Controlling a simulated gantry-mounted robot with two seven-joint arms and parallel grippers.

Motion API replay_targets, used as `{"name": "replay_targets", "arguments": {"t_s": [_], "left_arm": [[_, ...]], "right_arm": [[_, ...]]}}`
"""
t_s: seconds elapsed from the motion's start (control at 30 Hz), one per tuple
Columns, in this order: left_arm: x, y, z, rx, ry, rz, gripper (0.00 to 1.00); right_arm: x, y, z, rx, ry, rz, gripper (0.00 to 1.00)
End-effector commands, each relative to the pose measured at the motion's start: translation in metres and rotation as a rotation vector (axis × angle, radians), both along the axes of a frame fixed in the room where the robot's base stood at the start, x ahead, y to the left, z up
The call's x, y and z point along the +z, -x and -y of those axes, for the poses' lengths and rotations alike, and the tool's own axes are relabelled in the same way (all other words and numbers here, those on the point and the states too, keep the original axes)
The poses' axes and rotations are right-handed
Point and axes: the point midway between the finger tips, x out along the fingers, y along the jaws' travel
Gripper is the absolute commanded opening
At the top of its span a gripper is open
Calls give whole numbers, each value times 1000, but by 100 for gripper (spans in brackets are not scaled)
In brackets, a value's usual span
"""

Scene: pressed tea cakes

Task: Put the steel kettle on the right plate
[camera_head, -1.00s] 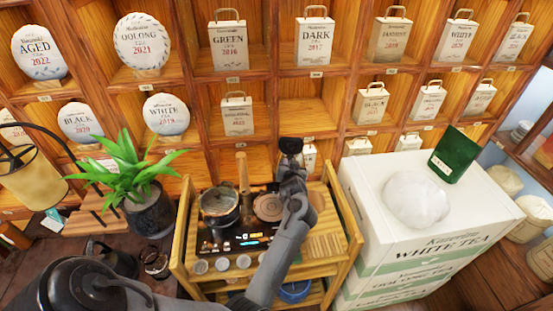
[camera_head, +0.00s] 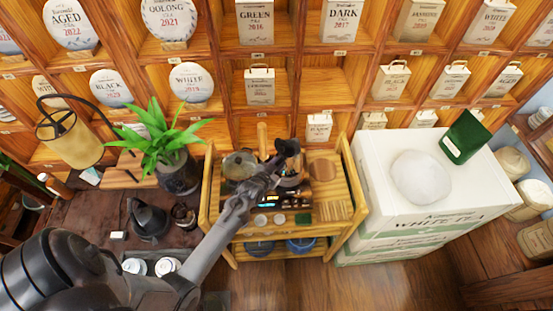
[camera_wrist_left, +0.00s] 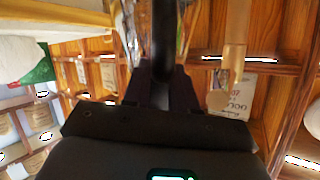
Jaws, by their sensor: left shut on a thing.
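The steel kettle (camera_head: 291,181) shows as a shiny, reflective body over the right side of the black hob on the wooden cart, partly hidden by my left arm. My left gripper (camera_head: 287,148) is above it, shut on its handle. In the left wrist view the dark handle (camera_wrist_left: 165,45) stands between the fingers. The right plate is hidden under the kettle and arm, and I cannot tell whether the kettle touches it. A glass pot (camera_head: 239,165) stands on the hob's left side. My right gripper is not in view.
A round wooden board (camera_head: 322,168) lies right of the hob. Small cups (camera_head: 261,220) stand along the cart's front. A potted plant (camera_head: 178,168) and a black kettle (camera_head: 148,218) are to the left. White tea boxes (camera_head: 370,185) stand to the right.

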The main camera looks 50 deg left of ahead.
Motion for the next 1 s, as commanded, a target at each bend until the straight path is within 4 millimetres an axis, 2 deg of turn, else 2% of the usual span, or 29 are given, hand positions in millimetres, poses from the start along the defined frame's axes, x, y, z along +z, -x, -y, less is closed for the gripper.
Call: {"name": "replay_targets", "arguments": {"t_s": [0.6,1.0], "left_arm": [[-41,-2,-1,1,-5,11,0],[-49,-2,-1,2,-5,11,0]], "right_arm": [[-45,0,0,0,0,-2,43],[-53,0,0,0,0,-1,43]]}}
